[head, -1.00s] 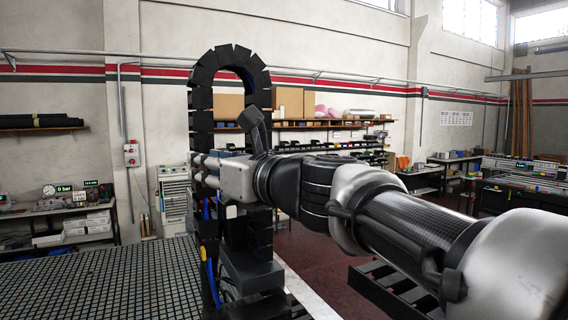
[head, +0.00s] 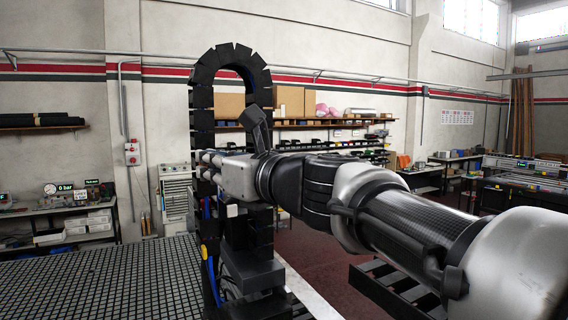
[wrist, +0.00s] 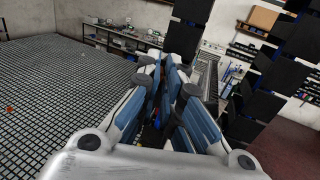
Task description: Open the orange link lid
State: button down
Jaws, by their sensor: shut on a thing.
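A black cable chain (head: 202,105) of linked plates rises in an arch at the edge of the grid table in the head view. Its black plates also show at the right in the wrist view (wrist: 262,82). My gripper (head: 203,165) is beside the near left part of the chain, partly in front of it. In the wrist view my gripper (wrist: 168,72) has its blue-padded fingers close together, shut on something. A small reddish-orange spot shows low between the fingers. The orange lid itself is not clearly visible; the fingers hide what they hold.
The dark grid table (head: 100,275) is mostly clear at the left, with a small orange piece (wrist: 9,108) on it. Blue and yellow cables hang by the chain's foot. A black block (head: 250,270) stands under the chain. Benches and shelves line the back wall.

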jog(key=shift+d, duration=0.1)
jog(key=shift+w+d+n+g+y+p, duration=0.65)
jog(key=shift+n+g+p, duration=1.35)
jog(key=shift+g, duration=0.85)
jog(key=shift+w+d+n+g+y+p, duration=0.35)
jog(key=shift+w+d+n+g+p, duration=0.25)
jog(key=shift+n+g+p, duration=1.85)
jog(key=shift+w+d+n+g+y+p, duration=0.65)
jog(key=shift+n+g+p, duration=0.85)
jog(key=shift+g, duration=1.8)
jog(key=shift+d+n+g+h, duration=0.2)
jog(key=shift+n+g+h, duration=0.25)
jog(key=shift+g, duration=0.45)
jog(key=c, duration=1.8)
grip_release()
jog(key=shift+o, duration=0.2)
jog(key=shift+s+t, duration=0.1)
jog(key=shift+t, duration=0.2)
